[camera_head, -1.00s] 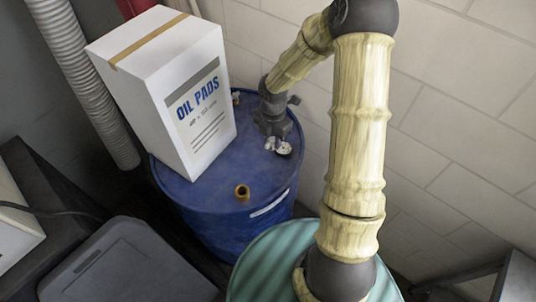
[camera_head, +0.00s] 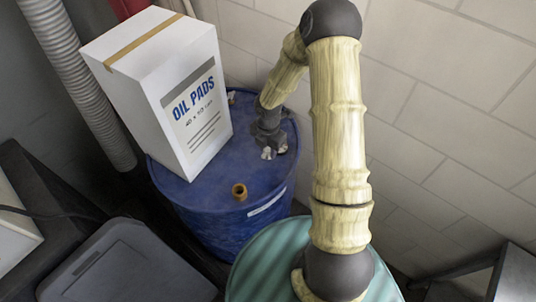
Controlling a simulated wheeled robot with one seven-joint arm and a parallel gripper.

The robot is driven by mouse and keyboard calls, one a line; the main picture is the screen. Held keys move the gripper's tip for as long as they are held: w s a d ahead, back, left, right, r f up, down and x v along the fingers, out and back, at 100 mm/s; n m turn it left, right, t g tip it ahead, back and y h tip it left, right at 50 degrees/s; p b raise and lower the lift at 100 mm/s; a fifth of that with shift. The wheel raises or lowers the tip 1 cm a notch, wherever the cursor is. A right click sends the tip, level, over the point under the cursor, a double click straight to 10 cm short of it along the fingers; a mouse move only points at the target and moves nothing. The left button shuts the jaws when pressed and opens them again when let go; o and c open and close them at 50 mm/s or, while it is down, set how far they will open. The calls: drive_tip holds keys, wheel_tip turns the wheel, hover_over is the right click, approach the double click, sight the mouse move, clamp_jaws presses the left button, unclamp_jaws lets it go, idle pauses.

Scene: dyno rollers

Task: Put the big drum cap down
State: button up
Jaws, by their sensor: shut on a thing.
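The blue drum (camera_head: 215,215) stands upright at centre. My gripper (camera_head: 274,152) points down over the right part of the drum's top, close to the wall. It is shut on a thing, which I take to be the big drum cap. The cap is almost wholly hidden by the gripper; only small pale bits show at the fingertips. I cannot tell whether it touches the drum top. A brass-coloured round fitting (camera_head: 239,192) with a dark centre sits near the drum's front edge, to the left of and nearer than my gripper.
A white OIL PADS box (camera_head: 150,100) stands on the drum's left part. A teal drum (camera_head: 265,262) is in front, under my arm. A grey lidded bin (camera_head: 125,265) is at lower left. The block wall (camera_head: 440,120) is close on the right. The drum top's front is mostly clear.

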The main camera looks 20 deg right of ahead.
sight(268, 151)
drive_tip(key=shift+f, duration=0.1)
drive_tip(key=shift+f, duration=1.75)
drive_tip(key=shift+f, duration=0.15)
drive_tip(key=o, duration=1.1)
